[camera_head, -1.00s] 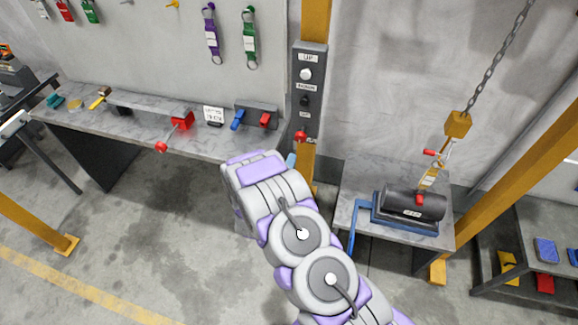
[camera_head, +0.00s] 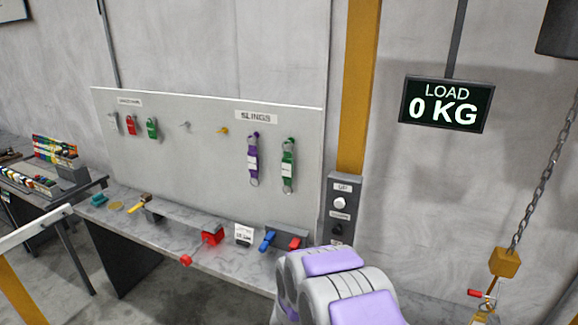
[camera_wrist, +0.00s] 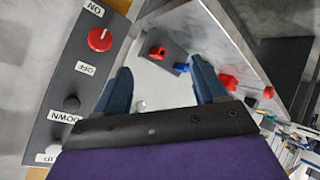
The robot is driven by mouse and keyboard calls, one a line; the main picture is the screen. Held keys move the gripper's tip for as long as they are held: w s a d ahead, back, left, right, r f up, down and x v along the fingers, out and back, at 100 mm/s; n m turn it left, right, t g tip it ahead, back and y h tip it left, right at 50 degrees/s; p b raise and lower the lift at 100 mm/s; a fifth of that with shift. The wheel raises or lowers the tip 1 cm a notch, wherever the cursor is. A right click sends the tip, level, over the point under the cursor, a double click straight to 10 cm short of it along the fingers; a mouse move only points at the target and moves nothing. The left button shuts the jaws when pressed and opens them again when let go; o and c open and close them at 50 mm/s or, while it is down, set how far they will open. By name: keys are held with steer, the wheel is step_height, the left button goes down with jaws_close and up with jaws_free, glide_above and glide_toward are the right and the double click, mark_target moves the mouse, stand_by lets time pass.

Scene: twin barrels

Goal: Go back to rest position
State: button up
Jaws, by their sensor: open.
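My gripper (camera_wrist: 162,88) shows in the wrist view with its two dark blue fingers spread apart and nothing between them. In the head view my grey and purple arm rises from the bottom edge and hides the gripper. The control box (camera_head: 342,212) stands on the yellow post just above and right of the arm.
A workbench (camera_head: 180,232) with small tools runs along the wall below a sling board (camera_head: 205,160). A sign (camera_head: 446,104) reads LOAD 0 KG. At right a chain (camera_head: 545,175) carries a yellow hook block (camera_head: 505,262). A white rail (camera_head: 35,228) is at left.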

steer(key=s+r+m+g+y+b, duration=0.1)
steer(key=s+r+g+y+b, duration=0.15)
steer(key=s+r, duration=0.45)
steer(key=s+r+m+g+y+b, duration=0.15)
steer(key=s+g, duration=0.25)
steer(key=s, duration=0.6)
steer(key=s+d+r+m+g, duration=0.1)
steer(key=s+d+g, duration=0.1)
steer(key=s, duration=0.7)
steer(key=s+d+r+m+g+h+b, duration=0.1)
steer(key=s+d, duration=0.4)
steer(key=s, duration=0.5)
steer(key=s+d+r+m+g+h+b, duration=0.1)
steer(key=s+d+r+m+g, duration=0.1)
steer(key=s, duration=0.7)
steer(key=shift+s+d+r+g, duration=0.4)
steer(key=shift+d+r, duration=0.3)
steer(key=shift+d, duration=0.25)
